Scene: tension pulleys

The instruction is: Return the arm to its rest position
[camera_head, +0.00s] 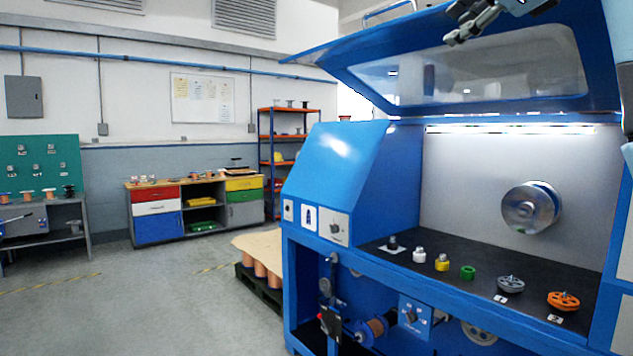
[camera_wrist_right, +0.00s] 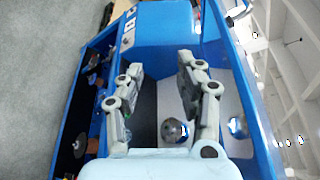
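My right gripper (camera_head: 462,30) is at the top right of the head view, up in front of the raised lid (camera_head: 470,70) of the blue machine (camera_head: 335,165). In the right wrist view the fingers of this gripper (camera_wrist_right: 160,68) stand apart with nothing between them. A grey pulley (camera_head: 510,284) and an orange pulley (camera_head: 563,301) lie on the machine's dark shelf (camera_head: 450,283), well below the gripper. My left gripper is not in view.
Green (camera_head: 467,272), yellow (camera_head: 441,262) and white (camera_head: 419,255) small parts stand in a row on the shelf. A round metal disc (camera_head: 530,208) sticks out from the machine's back panel. A pallet (camera_head: 262,285) stands left of the machine. The floor (camera_head: 150,310) further left is clear.

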